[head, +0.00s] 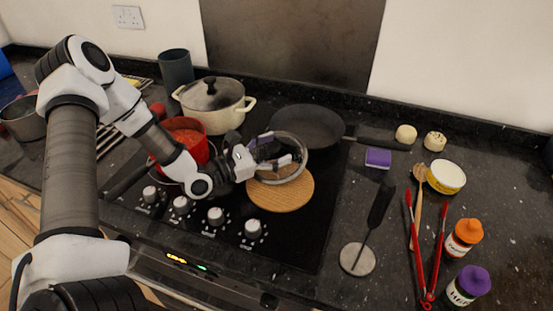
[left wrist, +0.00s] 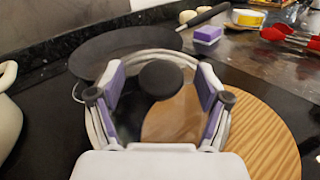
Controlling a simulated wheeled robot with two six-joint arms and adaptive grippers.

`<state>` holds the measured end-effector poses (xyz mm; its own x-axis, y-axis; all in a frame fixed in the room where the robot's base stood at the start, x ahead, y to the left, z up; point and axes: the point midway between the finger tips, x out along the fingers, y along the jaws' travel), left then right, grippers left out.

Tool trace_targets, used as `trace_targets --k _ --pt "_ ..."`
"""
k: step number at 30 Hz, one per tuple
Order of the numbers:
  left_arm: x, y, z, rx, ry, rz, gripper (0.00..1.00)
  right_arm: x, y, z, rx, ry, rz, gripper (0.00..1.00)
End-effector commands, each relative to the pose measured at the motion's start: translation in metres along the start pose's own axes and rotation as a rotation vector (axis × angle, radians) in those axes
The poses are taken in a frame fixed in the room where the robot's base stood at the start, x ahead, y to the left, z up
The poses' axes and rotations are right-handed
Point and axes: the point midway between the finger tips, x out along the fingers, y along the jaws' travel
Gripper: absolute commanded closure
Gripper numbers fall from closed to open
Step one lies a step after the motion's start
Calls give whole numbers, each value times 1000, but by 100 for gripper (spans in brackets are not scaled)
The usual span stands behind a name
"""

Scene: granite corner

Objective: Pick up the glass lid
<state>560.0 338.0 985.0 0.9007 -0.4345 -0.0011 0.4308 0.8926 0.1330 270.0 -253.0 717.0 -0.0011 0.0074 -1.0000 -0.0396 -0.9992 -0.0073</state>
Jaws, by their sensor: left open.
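The board's wood grain shows through the glass in the left wrist view. My left gripper (head: 268,150) is open over the lid. Its two purple-padded fingers (left wrist: 160,95) stand on either side of the knob, with gaps between pads and knob. In the head view the gripper hides the knob and part of the rim. My right gripper is not in view.
A dark frying pan (head: 308,125) lies just behind the lid. A cream pot with its own lid (head: 213,97) and a red pot (head: 188,133) stand to the left. A purple sponge (head: 378,157), a spatula (head: 378,210), red tongs (head: 412,245) and jars are on the right.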

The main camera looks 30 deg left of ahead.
Motion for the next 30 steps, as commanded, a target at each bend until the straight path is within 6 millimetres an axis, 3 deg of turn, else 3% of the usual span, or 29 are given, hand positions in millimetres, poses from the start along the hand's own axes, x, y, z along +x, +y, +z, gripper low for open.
trace_targets --k 1,6,7,19,28,30 --pt "0 0 0 0 0 0 34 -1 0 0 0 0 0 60" --pt "0 0 0 -1 1 0 94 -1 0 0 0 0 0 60" --pt "0 0 0 -1 1 0 100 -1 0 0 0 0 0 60" --pt "-1 0 2 -2 4 -1 100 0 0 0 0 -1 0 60" --pt "0 5 38 -2 -5 2 100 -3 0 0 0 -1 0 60" --pt "-12 -3 39 -9 -1 4 100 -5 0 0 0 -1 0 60"
